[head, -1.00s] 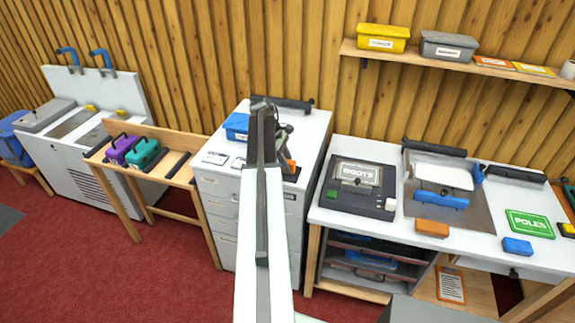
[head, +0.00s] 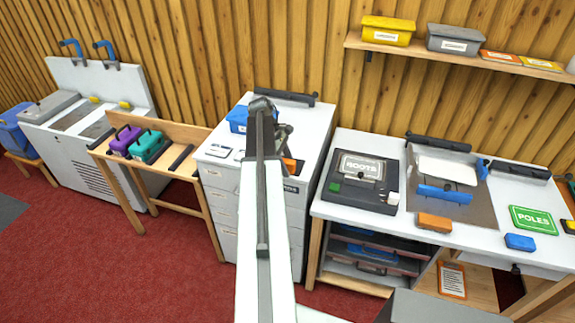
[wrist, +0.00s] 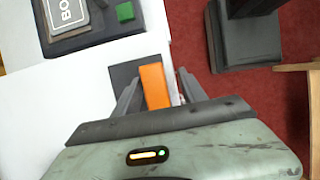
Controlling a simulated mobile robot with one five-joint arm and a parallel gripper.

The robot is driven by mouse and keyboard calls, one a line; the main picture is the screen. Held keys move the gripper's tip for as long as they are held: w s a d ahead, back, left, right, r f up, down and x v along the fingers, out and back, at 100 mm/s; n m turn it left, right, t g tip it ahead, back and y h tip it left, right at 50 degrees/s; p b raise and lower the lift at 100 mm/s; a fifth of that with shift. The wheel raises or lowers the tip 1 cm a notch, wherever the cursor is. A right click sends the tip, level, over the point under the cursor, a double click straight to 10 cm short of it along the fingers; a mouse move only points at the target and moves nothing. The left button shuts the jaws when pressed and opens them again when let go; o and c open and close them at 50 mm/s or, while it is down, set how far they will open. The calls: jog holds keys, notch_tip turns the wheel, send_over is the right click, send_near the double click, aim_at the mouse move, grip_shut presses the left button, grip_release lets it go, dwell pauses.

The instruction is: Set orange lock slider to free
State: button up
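The orange lock slider (head: 291,165) sits on a dark plate with pale lettering, too small to read, at the front right of the white drawer cabinet. The wrist view shows the orange slider (wrist: 154,86) close up on its dark base. My gripper (wrist: 159,82) is open, with one finger on each side of the slider. The left finger is close to its edge; a narrow pale gap shows on the right. I cannot tell whether either finger touches it. In the head view my arm covers part of the gripper (head: 283,138) and the plate.
A blue box (head: 237,119) stands at the cabinet's back left. To the right, a black device (head: 352,200) with a green button (head: 335,187) sits on the white bench. An orange block (head: 434,221) lies at the bench front. Red floor (wrist: 285,115) shows beside the cabinet.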

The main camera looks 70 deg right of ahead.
jog(key=p+v, duration=0.7)
jog(key=v, duration=0.1)
jog(key=shift+f, duration=0.1)
